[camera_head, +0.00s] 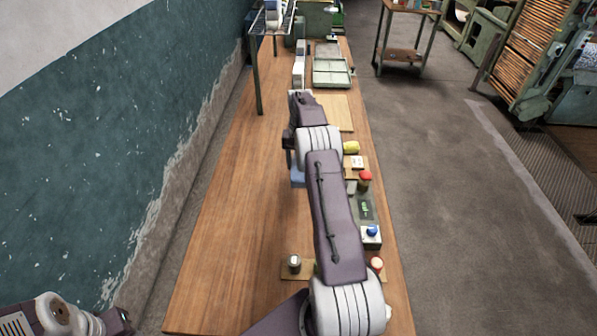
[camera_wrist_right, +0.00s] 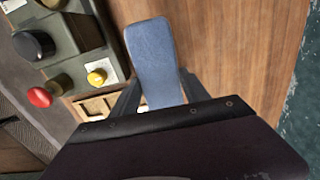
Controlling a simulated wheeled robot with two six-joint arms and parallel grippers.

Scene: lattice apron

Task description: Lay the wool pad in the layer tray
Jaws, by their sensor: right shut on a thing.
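A blue-grey pad with rounded corners, which I take as the wool pad (camera_wrist_right: 153,50), is between the fingers of my right gripper (camera_wrist_right: 158,92). The gripper is shut on it, and the pad extends out past the fingers over the wooden bench. In the head view a blue edge of the pad (camera_head: 297,178) shows beside my right arm, which hides that gripper. A shallow pale green tray (camera_head: 331,73), possibly the layer tray, lies farther up the bench. My left arm's dark end (camera_head: 119,320) shows at the lower left; its fingers cannot be made out.
A wooden board (camera_head: 335,112) lies before the tray. A red button (camera_head: 365,178), a blue knob (camera_head: 372,231) and other fittings line the bench's right edge. A metal rack (camera_head: 258,60) stands at the back left. The bench's left side (camera_head: 235,210) is clear.

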